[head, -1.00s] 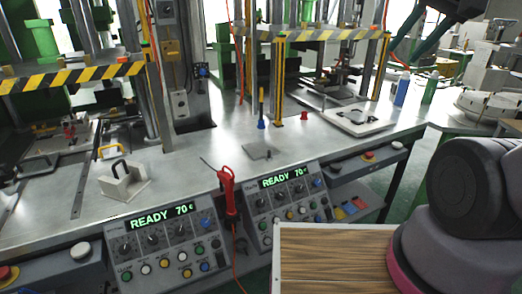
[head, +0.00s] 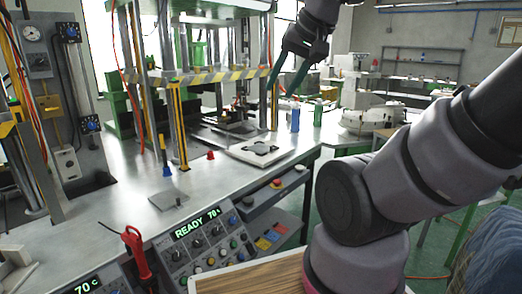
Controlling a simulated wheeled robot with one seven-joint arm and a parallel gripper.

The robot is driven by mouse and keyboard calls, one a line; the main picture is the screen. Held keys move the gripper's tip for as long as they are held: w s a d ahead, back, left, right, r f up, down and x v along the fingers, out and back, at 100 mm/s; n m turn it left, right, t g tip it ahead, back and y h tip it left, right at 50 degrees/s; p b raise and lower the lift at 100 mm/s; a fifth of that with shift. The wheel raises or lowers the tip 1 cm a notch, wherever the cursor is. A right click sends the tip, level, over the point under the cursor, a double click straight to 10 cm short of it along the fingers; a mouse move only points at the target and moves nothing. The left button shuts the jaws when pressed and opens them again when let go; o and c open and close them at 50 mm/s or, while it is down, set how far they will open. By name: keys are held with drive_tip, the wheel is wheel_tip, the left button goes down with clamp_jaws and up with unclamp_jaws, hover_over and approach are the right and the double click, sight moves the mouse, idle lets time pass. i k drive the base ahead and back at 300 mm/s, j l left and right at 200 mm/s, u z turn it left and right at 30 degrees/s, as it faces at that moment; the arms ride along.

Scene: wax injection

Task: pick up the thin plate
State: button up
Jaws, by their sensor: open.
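A small thin grey square plate (head: 168,199) lies flat on the metal bench (head: 118,212), left of the middle in the head view. My gripper (head: 281,88) is at the upper middle of the view, with its dark green fingers pointing down and apart. It is open and holds nothing. It appears well above the bench, up and to the right of the grey plate and not touching it.
A white board with a dark piece (head: 262,151) lies on the bench at right. A red cone (head: 210,155) and a blue-based tool (head: 166,170) stand near the grey plate. Striped press frames rise behind. Control boxes (head: 204,240) line the front.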

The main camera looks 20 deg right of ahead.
sight(259, 148)
drive_tip(key=z, duration=0.5)
drive_tip(key=i+l+z, duration=0.1)
drive_tip(key=z, duration=0.85)
drive_tip(key=i+z, duration=0.1)
drive_tip(key=z, duration=0.85)
drive_tip(key=i+z, duration=0.1)
drive_tip(key=z, duration=0.35)
drive_tip(key=j+z, duration=0.1)
drive_tip(key=z, duration=0.85)
drive_tip(key=j, duration=0.3)
drive_tip(key=i+j, duration=0.1)
drive_tip(key=j, duration=0.15)
drive_tip(key=j+u, duration=0.2)
drive_tip(key=u, duration=0.15)
drive_tip(key=j+u, duration=0.15)
drive_tip(key=u, duration=0.2)
drive_tip(key=i+j+u, duration=0.1)
drive_tip(key=u, duration=0.3)
drive_tip(key=j+u, duration=0.1)
drive_tip(key=u, duration=0.75)
drive_tip(key=i+j+u, duration=0.1)
drive_tip(key=u, duration=0.35)
drive_tip(key=i+u, duration=0.1)
drive_tip(key=u, duration=0.75)
drive_tip(key=i+u, duration=0.1)
drive_tip(key=u, duration=0.35)
